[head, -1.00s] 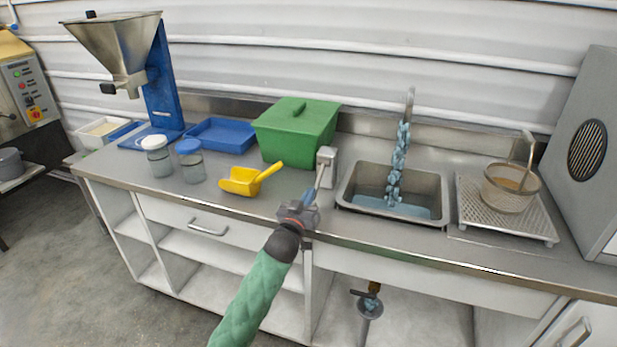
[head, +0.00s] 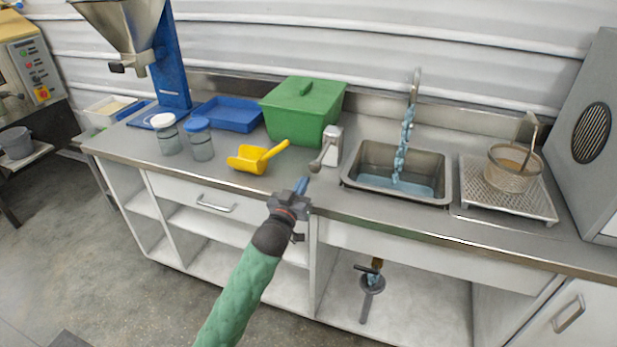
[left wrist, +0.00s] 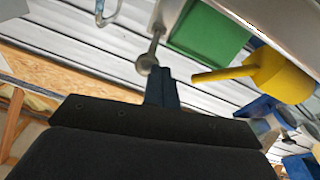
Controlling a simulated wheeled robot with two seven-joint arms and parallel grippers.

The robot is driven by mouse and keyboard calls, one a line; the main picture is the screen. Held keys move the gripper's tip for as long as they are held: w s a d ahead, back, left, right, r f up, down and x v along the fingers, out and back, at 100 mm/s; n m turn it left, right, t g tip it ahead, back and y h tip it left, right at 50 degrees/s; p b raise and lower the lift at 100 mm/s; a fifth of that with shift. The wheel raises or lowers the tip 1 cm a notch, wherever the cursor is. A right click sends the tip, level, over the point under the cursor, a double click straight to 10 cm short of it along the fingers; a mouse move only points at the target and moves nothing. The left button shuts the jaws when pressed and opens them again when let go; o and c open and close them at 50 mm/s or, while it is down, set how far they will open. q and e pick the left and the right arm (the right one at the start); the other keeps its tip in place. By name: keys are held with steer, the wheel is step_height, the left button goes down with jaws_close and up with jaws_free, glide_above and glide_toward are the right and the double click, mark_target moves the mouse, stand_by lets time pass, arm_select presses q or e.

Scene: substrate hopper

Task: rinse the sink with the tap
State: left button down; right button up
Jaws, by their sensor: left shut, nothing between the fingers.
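The steel sink (head: 357,158) is set into the counter at right of centre. The tap (head: 416,82) stands behind it. Blue water (head: 404,140) runs from the tap into the sink, and a blue pool (head: 390,184) covers part of its floor. A pale box (head: 333,146) left of the sink carries a lever with a round knob (head: 315,166); the knob also shows in the left wrist view (left wrist: 147,64). My left gripper (head: 302,185) is shut and empty, just in front of the knob with a small apparent gap. My right gripper is out of view.
A green lidded bin (head: 302,112), a yellow scoop (head: 248,158), two jars and a blue tray (head: 228,114) stand left of the sink. A wire basket (head: 513,170) sits on a perforated rack (head: 480,183) at right. A valve (head: 373,268) hangs under the counter.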

arm_select(q)
steer(key=v, duration=0.3)
steer(key=shift+s+a+f, duration=0.1)
steer(key=shift+s, duration=0.2)
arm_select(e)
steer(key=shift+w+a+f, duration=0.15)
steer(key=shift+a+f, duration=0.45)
